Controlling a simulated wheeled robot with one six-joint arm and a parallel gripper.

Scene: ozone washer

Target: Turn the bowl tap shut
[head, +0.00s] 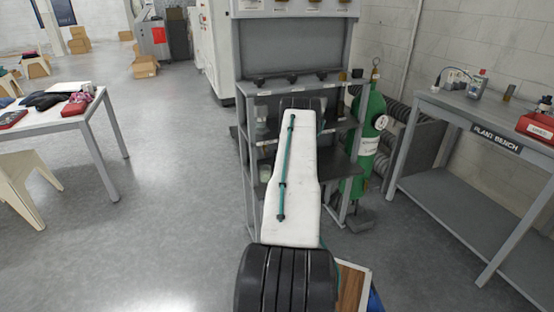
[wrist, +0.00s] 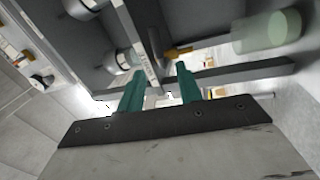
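In the wrist view a small brass-yellow fitting (wrist: 178,51), which looks like a tap, sits just beyond the tip of my right-hand finger. A pale green translucent bowl or cylinder (wrist: 268,32) is at the upper right, and a clear bowl with a grey cap (wrist: 125,60) is left of the fitting. I cannot tell whether a finger touches the fitting. In the head view my white arm reaches into the grey rack (head: 247,190) and hides the gripper and the fitting.
Rack posts and a shelf bar (wrist: 245,77) are close around the fingers. A green gas cylinder (head: 370,150) stands right of the rack. The plant bench (head: 480,115) is at the right and a white table (head: 45,122) at the left. The floor between table and rack is clear.

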